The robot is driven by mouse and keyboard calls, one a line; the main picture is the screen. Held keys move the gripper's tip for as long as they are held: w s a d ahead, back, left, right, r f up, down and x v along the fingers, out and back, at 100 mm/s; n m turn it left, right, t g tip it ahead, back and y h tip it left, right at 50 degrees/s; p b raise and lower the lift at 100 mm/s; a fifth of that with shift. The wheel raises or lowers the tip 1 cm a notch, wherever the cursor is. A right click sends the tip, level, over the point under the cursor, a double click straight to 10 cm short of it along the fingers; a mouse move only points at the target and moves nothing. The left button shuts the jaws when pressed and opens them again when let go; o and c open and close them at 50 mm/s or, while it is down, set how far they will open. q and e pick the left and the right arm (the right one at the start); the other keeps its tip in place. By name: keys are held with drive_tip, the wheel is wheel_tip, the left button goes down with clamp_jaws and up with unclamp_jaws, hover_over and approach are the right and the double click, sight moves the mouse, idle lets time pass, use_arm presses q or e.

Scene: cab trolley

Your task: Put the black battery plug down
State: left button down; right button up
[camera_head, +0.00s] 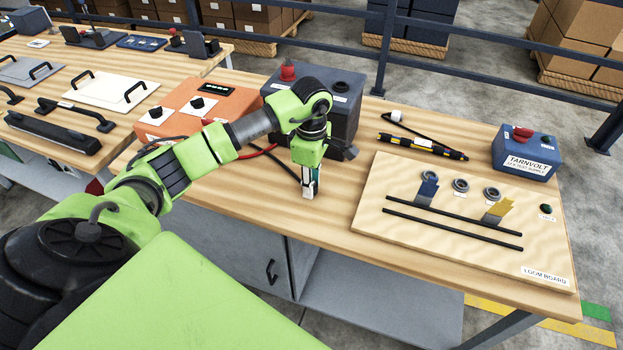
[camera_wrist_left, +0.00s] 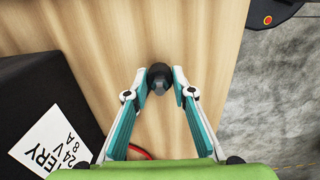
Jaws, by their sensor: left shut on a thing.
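My left gripper (camera_head: 309,190) points down over the wooden bench top, in front of the dark battery box (camera_head: 345,128). In the left wrist view the black battery plug (camera_wrist_left: 159,76) sits between the fingertips of my left gripper (camera_wrist_left: 160,85), which are shut on it. The plug is low over bare wood; I cannot tell whether it touches the bench. In the head view the fingers hide the plug. The battery box (camera_wrist_left: 45,115) shows at the left of the wrist view with its white label. My right gripper is not in view.
An orange box (camera_head: 190,105) with black knobs stands left of the battery box. A red cable (camera_head: 262,152) runs near my gripper. The loom board (camera_head: 460,262) and the blue Tarnvolt box (camera_head: 525,155) are to the right. Bare wood lies between gripper and board.

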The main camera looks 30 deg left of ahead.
use_arm(q)
drive_tip(key=shift+f, duration=0.15)
drive_tip(key=shift+f, duration=0.1)
drive_tip(key=c, duration=2.1)
unclamp_jaws()
drive_tip(key=shift+f+b, duration=0.1)
drive_tip(key=shift+b, duration=0.2)
drive_tip(key=shift+c, duration=0.2)
drive_tip(key=o, duration=0.4)
